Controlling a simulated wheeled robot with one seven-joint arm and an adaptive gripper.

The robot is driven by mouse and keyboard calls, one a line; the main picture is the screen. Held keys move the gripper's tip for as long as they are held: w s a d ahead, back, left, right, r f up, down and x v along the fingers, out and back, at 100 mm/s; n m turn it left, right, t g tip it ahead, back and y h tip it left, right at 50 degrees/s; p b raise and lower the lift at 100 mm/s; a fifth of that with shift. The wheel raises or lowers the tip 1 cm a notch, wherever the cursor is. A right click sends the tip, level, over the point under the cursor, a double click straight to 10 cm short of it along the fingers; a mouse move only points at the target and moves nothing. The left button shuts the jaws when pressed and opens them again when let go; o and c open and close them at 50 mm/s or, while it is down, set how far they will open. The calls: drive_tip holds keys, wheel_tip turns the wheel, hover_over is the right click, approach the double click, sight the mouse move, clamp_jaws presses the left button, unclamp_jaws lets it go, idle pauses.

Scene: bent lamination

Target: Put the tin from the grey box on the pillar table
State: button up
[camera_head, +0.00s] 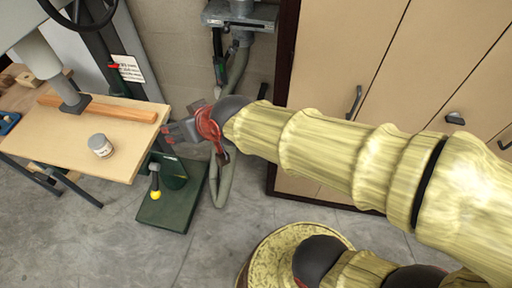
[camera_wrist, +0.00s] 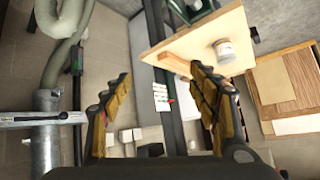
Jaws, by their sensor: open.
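A small white tin with a grey lid (camera_head: 101,146) stands upright on the pale wooden pillar table (camera_head: 75,163) at the left. The tin (camera_wrist: 225,52) also shows in the wrist view, on the board (camera_wrist: 232,25) at the upper right. My gripper (camera_head: 168,132) is beside the right edge of the table, apart from the tin. In the wrist view its two fingers (camera_wrist: 160,100) are spread wide with nothing between them. I cannot make out a grey box in either view.
A wooden bar (camera_head: 100,110) lies across the table behind the tin, under a grey machine column (camera_head: 62,85). A green machine base (camera_head: 172,205) with a yellow-knobbed lever stands below the table's right side. Beige cabinets (camera_head: 400,60) fill the back right.

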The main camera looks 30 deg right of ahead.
drive_tip(key=s+d+m+g+h, duration=0.2)
drive_tip(key=s+d+g+h, duration=0.1)
drive_tip(key=s+d, duration=1)
drive_tip(key=s+r, duration=0.1)
drive_tip(key=s, duration=0.2)
drive_tip(key=shift+s+g, duration=0.2)
drive_tip(key=shift+g, duration=0.1)
drive_tip(key=shift+c, duration=0.4)
